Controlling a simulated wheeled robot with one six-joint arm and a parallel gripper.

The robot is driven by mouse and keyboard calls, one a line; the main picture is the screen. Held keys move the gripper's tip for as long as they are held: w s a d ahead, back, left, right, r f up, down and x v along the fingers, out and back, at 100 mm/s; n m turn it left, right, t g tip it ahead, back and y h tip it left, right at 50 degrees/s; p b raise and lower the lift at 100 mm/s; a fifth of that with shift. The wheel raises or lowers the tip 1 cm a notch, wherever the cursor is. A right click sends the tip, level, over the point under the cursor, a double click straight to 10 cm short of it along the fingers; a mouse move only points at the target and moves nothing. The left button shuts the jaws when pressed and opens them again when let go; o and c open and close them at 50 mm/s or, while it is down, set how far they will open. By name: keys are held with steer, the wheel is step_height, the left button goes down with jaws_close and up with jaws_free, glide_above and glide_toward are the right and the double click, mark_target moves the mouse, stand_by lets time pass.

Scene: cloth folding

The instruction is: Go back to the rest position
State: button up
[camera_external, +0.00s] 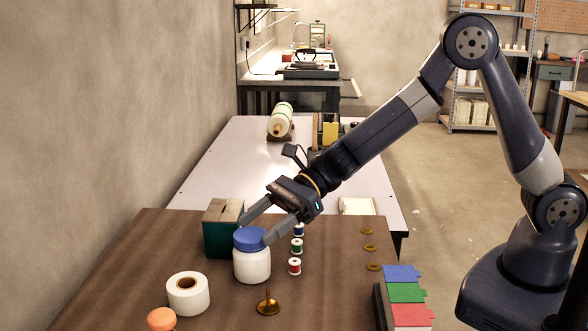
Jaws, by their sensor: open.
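My gripper (256,230) reaches in from the right over the brown table (335,280), with its two fingers spread apart and pointing down and left. Its fingertips appear close to the blue lid of a white jar (252,264). One fingertip shows by the lid's far side, the other at its right edge. I cannot tell whether they touch the jar. The jar stands upright. No cloth can be made out.
A dark green box (221,240) stands behind the jar. Spools (295,266), a white roll (188,294), an orange-topped item (161,319), a brass spindle (268,302), brass rings (370,247) and a rack of coloured pieces (405,292) surround it. A wall bounds the left.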

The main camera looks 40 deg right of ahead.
mark_target(256, 232)
steer(key=x, duration=0.3)
steer(key=shift+a+f, duration=0.1)
steer(key=shift+f, duration=0.25)
step_height(256, 232, up, 16)
steer(key=p, duration=0.1)
steer(key=w+d+m+t, duration=0.3)
steer(key=w+d+t, duration=0.1)
steer(key=w+d, duration=0.65)
steer(key=w+d+m+t+h, duration=0.2)
steer(key=w+d, duration=0.3)
steer(key=d, duration=0.7)
steer(key=w+d+m+t+h, duration=0.2)
steer(key=w+d, duration=0.4)
steer(key=d, duration=0.6)
steer(key=w+d+m+t+h, duration=0.2)
steer(key=w+d+m+h, duration=0.1)
steer(key=d, duration=0.9)
steer(key=w+m, duration=0.1)
steer(key=w, duration=0.1)
steer(key=shift+w+f+m+t, duration=0.15)
steer(key=shift+w+m+t, duration=0.15)
steer(key=shift+w+t, duration=0.1)
steer(key=shift+d, duration=0.15)
